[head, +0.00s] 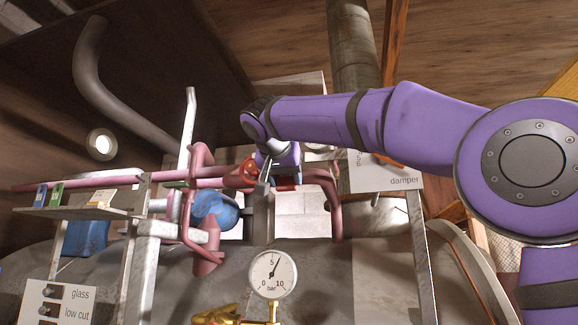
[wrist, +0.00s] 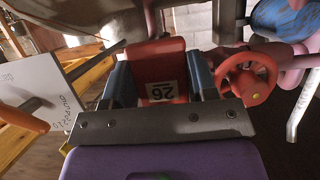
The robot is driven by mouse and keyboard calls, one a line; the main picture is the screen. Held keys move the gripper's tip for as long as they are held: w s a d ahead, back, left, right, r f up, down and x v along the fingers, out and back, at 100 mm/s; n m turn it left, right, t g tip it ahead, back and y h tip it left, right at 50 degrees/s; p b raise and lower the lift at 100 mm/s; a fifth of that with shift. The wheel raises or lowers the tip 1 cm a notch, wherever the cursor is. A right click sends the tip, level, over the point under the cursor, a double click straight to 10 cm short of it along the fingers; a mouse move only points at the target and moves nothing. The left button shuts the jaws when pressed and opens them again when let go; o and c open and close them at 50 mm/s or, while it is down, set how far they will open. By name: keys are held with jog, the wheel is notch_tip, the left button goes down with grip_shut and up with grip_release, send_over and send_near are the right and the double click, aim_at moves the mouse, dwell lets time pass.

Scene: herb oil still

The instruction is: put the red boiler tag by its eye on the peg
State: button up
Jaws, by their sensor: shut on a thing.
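The red boiler tag (wrist: 166,68), with a white "26" label, is held between the blue fingers of my gripper (wrist: 160,85) in the wrist view. In the head view my gripper (head: 278,178) is at the middle, among the pink pipes, with a little of the red tag showing below it. The tag's eye is not clear in either view. A thin dark rod (wrist: 111,50) shows just left of the tag in the wrist view; I cannot tell whether it is the peg, or whether it touches the tag.
A red handwheel (wrist: 247,80) is close to the right of my gripper. A white "damper" panel (head: 402,181) stands at right. A shelf (head: 80,212) with several coloured tags is at left. A pressure gauge (head: 271,274) and a labelled panel (head: 62,303) are in front.

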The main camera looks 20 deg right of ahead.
jog(key=shift+x, duration=1.15)
dwell(2.2)
dwell(0.6)
jog(key=o, duration=0.9)
jog(key=v, duration=1)
jog(key=shift+s+a, duration=0.2)
jog(key=shift+s, duration=0.1)
